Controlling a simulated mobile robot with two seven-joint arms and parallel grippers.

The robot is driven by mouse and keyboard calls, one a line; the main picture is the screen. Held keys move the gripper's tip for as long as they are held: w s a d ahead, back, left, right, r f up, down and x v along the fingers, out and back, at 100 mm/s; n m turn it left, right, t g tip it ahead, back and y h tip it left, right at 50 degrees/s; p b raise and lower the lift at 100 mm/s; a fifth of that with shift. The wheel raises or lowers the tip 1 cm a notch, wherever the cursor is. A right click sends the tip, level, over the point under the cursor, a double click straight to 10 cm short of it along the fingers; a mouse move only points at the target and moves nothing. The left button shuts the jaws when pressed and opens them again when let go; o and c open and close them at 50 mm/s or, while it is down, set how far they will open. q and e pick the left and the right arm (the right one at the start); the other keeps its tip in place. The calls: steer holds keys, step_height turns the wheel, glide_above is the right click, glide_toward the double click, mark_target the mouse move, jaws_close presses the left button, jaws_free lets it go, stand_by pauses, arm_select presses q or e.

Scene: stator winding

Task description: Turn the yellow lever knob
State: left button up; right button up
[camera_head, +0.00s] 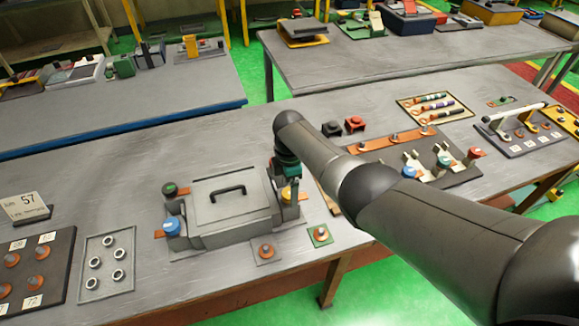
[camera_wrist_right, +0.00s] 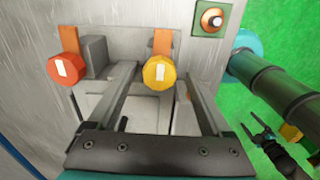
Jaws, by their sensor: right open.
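The yellow knob (camera_head: 287,194) is on the near right corner of a grey box (camera_head: 225,208) with a black handle. In the right wrist view the yellow knob (camera_wrist_right: 160,71) has a white mark, roughly upright. My right gripper (camera_wrist_right: 157,68) is open over it, its fingertips either side of the knob with visible gaps. A dark claw-like part at the lower right of the wrist view looks like my left gripper (camera_wrist_right: 256,133). It is too small to judge.
A red knob (camera_wrist_right: 63,68) sits close beside the yellow one. A blue knob (camera_head: 172,225) is on the box's left end. A green plate with a copper post (camera_head: 320,235) lies right of the box, near the table's front edge. A tray of rings (camera_head: 107,268) lies left.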

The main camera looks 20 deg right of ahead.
step_height(320, 180, up, 14)
steer(key=p, duration=0.2)
steer(key=shift+r+p, duration=0.15)
steer(key=shift+p, duration=0.25)
steer(key=shift+s, duration=0.1)
